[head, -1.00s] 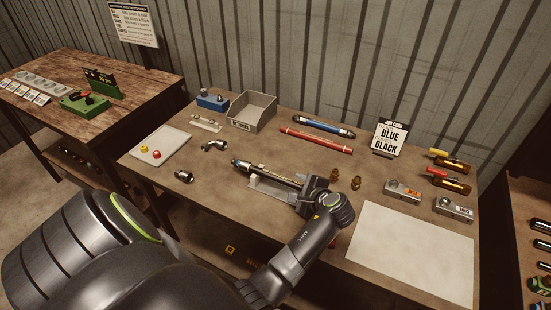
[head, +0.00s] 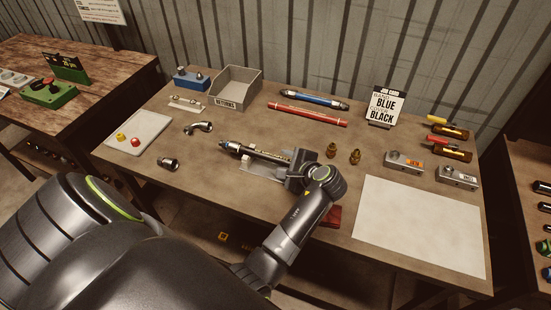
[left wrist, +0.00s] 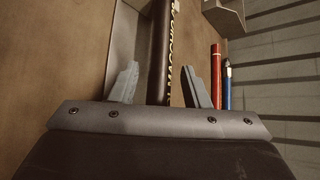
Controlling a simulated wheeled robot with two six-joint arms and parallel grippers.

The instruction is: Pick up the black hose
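The black hose (head: 262,154) lies on a grey holder (head: 262,170) near the front middle of the table, with a metal fitting at its left end. My left gripper (head: 285,170) is at the hose's right end in the head view and hides that end. In the left wrist view, the black hose (left wrist: 159,50) with yellowish lettering runs between the two spread fingers of my left gripper (left wrist: 161,87). Gaps show on both sides of the hose, so the gripper is open around it. My right gripper is not in view.
Behind lie a red hose (head: 307,113), a blue hose (head: 314,99) and a grey returns bin (head: 236,90). Two brass fittings (head: 343,154) stand right of my gripper. A white sheet (head: 420,225) covers the front right. A job card (head: 382,106) reads blue and black.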

